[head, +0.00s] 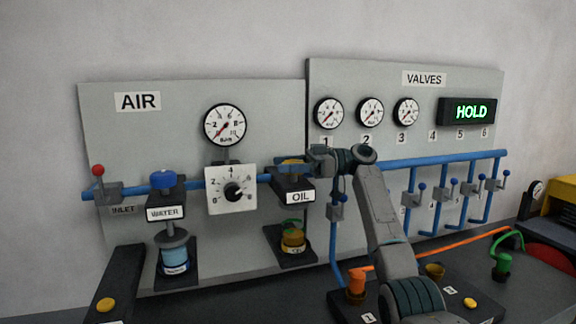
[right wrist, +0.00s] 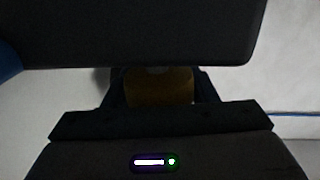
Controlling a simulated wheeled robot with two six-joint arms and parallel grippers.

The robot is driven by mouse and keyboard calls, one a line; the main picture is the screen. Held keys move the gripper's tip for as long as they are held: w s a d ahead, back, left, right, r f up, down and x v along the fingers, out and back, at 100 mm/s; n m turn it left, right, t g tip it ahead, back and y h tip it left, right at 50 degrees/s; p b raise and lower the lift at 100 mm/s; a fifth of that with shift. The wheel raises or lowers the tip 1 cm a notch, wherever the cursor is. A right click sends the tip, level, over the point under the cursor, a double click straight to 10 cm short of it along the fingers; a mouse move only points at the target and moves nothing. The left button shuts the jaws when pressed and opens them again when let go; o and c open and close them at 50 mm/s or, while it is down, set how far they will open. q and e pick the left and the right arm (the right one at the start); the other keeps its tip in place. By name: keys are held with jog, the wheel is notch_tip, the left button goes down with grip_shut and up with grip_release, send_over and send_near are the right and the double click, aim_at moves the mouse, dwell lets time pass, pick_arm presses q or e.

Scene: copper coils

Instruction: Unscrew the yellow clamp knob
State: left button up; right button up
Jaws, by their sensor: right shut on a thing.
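The yellow clamp knob (right wrist: 158,86) shows dark amber between the two fingers of my right gripper in the right wrist view. My right gripper (head: 293,166) reaches in from the right in the head view, at the top of the block labelled OIL (head: 293,190). It is shut on the knob. The fingers hide most of the knob in the head view, and its thread cannot be seen. An amber bowl (head: 293,238) sits below the OIL block on a dark bracket. My left gripper is in neither view.
The WATER unit (head: 166,212) with its blue knob stands to the left, and a white dial (head: 232,190) sits between the units. A blue pipe (head: 440,160) and several valve levers are on the right panel. The dark bench (head: 225,305) lies below.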

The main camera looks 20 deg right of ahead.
jog(key=o, duration=1)
jog(key=shift+a+f, duration=0.1)
jog(key=shift+a, duration=0.05)
